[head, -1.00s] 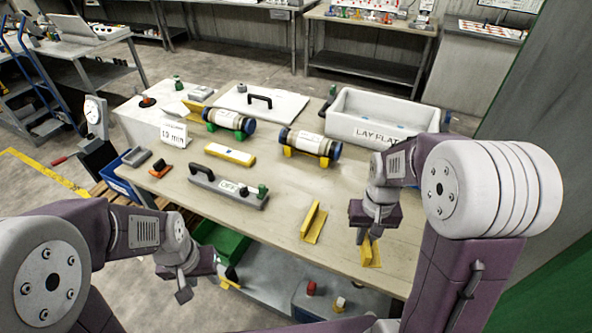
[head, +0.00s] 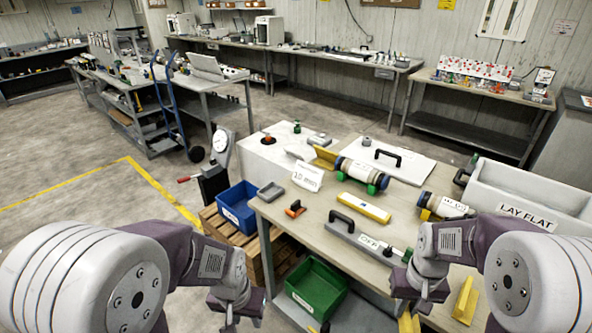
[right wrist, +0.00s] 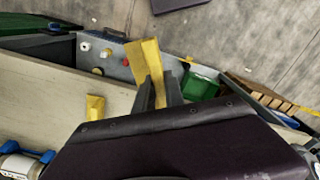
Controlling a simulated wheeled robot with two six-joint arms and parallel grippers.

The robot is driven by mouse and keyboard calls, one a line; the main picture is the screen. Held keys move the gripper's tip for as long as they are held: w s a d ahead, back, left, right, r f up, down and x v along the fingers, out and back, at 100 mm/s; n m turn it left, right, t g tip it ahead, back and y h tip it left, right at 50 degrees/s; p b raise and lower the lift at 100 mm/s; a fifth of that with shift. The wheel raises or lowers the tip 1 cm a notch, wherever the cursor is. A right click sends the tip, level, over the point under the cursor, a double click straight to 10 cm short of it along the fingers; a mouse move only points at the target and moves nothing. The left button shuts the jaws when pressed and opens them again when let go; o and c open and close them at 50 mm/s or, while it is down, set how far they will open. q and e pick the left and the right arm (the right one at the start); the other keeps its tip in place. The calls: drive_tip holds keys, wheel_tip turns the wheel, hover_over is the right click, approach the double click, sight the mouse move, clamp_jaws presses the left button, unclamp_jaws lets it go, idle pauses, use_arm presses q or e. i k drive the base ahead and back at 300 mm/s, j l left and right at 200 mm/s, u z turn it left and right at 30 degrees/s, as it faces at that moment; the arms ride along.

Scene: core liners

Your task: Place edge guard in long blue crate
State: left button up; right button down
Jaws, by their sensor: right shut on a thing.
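My right gripper (right wrist: 158,92) is shut on a yellow edge guard (right wrist: 147,62), which sticks out past the fingertips in the right wrist view. In the head view, this guard (head: 408,323) shows only partly at the bottom edge, below my right wrist. A second yellow edge guard (head: 465,300) stands on the table to its right, and also shows in the right wrist view (right wrist: 95,107). The long blue crate (head: 238,206) sits on a wooden pallet left of the table. My left gripper (head: 232,318) hangs low at the bottom, its fingers too small to judge.
A green crate (head: 316,287) lies low beside the table's front. The table (head: 310,212) carries a grey bar with a handle (head: 362,240), a yellow block (head: 363,208), core liners (head: 362,174) and a white "LAY FLAT" tray (head: 528,212).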

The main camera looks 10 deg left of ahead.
sight(246, 207)
drive_tip(key=i+j, duration=0.15)
drive_tip(key=j, duration=0.3)
drive_tip(key=i+j, duration=0.2)
drive_tip(key=j, duration=0.3)
drive_tip(key=i+j, duration=0.15)
drive_tip(key=j, duration=0.3)
drive_tip(key=i+j, duration=0.15)
drive_tip(key=j, duration=0.35)
drive_tip(key=i+j, duration=0.2)
drive_tip(key=j, duration=0.25)
drive_tip(key=i+j, duration=0.15)
drive_tip(key=j, duration=0.3)
drive_tip(key=i+j, duration=0.15)
drive_tip(key=j, duration=0.35)
drive_tip(key=i+j, duration=0.15)
drive_tip(key=j, duration=0.3)
drive_tip(key=i+j, duration=0.2)
drive_tip(key=i, duration=0.2)
drive_tip(key=i+j, duration=0.2)
drive_tip(key=i, duration=0.2)
drive_tip(key=i+j+z, duration=0.1)
drive_tip(key=i, duration=0.3)
drive_tip(key=j, duration=0.1)
